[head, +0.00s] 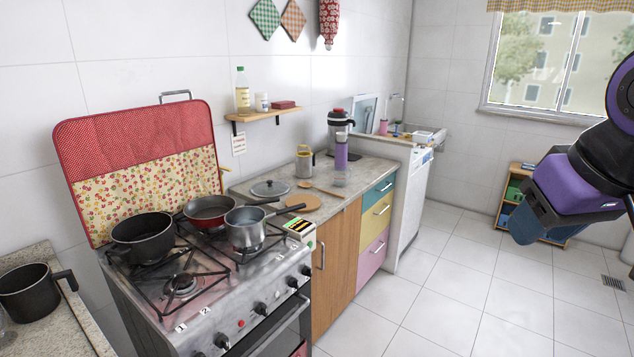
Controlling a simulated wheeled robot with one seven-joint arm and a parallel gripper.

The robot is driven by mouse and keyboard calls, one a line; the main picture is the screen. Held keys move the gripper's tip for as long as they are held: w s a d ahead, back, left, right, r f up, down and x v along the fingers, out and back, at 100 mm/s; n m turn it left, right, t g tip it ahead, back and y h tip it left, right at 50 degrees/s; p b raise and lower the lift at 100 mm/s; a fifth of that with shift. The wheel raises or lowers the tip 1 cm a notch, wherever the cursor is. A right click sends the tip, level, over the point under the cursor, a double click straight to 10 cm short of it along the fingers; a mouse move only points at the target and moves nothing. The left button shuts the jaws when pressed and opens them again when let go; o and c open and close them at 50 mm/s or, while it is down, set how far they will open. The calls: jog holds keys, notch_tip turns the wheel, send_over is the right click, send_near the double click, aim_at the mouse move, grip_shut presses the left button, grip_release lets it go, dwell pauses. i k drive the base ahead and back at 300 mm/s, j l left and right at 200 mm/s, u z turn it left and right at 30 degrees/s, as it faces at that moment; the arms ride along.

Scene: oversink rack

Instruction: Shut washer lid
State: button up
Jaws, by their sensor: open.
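The washer (409,205) is a white, boxy appliance standing past the drawer unit against the back wall. A pale blue-grey panel in a white frame (364,114) stands upright at its top rear left and looks like its raised lid. The coffee maker partly hides the washer's left side, and I cannot see into its top. My gripper (545,226) hangs at the right of the head view, below my purple and black arm. It is open and empty, well apart from the washer, in front of it and to the right.
A stove (215,285) with pots stands at the left. A counter (335,182) with a coffee maker (340,130), a lid and a spoon runs from it to the washer. The tiled floor (450,275) is clear.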

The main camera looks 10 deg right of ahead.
aim_at(363, 96)
jog(key=i+l+z, duration=1)
jog(key=i+z, duration=0.45)
jog(key=i+l+z, duration=0.1)
jog(key=i, duration=1.6)
jog(key=i+l+u, duration=0.1)
jog(key=i+u, duration=0.4)
jog(key=i+l+u, duration=0.45)
jog(key=i, duration=0.15)
jog(key=i+l+u, duration=0.8)
jog(key=l+u, duration=0.3)
jog(key=i+l+u, duration=0.15)
jog(key=l+u, duration=0.5)
jog(key=l, duration=0.15)
jog(key=i+l+u, duration=0.1)
jog(key=l+u, duration=0.2)
jog(key=l, duration=0.15)
